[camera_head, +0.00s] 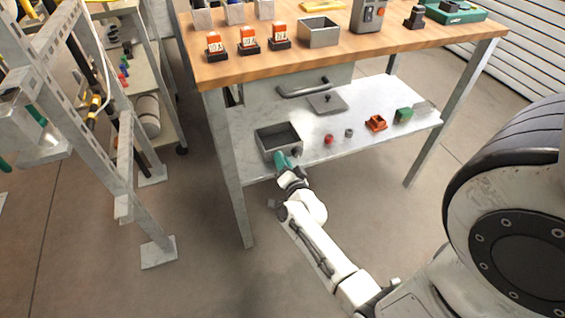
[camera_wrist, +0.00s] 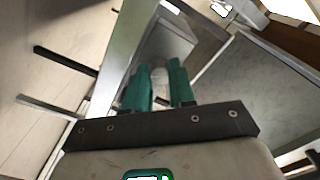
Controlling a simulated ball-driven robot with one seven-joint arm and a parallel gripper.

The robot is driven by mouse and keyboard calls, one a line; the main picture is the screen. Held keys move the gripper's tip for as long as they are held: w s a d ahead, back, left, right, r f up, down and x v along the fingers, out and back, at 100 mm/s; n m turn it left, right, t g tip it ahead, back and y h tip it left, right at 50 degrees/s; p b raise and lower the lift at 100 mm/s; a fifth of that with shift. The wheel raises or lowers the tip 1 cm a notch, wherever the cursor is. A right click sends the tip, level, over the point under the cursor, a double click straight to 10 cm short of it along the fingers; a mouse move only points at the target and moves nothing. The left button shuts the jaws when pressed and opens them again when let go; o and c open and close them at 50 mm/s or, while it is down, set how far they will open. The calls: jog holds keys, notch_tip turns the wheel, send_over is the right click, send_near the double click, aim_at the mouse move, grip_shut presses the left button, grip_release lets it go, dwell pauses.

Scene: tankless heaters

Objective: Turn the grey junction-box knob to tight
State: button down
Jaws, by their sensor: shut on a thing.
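The grey junction box (camera_head: 262,146) is an open-topped box on the lower shelf of the workbench, at its left front. In the wrist view, its grey body (camera_wrist: 172,42) is just beyond my fingers. My gripper (camera_head: 284,160) has teal fingers and reaches up to the front of the box from below. In the wrist view my gripper (camera_wrist: 159,72) is shut on a pale grey rounded part, the knob (camera_wrist: 160,80), which sits between the two fingers. The fingers hide much of the knob, and I cannot read its turn angle or any marking.
On the lower shelf (camera_head: 310,152), right of the box, are a red knob (camera_head: 329,139), a small grey piece (camera_head: 349,132), an orange box (camera_head: 376,123) and a green box (camera_head: 403,115). A flat grey plate (camera_head: 327,103) lies behind. A metal rack (camera_head: 95,150) stands left.

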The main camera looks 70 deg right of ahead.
jog(key=shift+m+b, duration=0.3)
jog(key=shift+m, duration=1.8)
jog(key=c, duration=0.9)
grip_release()
jog(key=shift+c, duration=0.2)
jog(key=shift+f, duration=0.1)
jog(key=shift+s, duration=0.1)
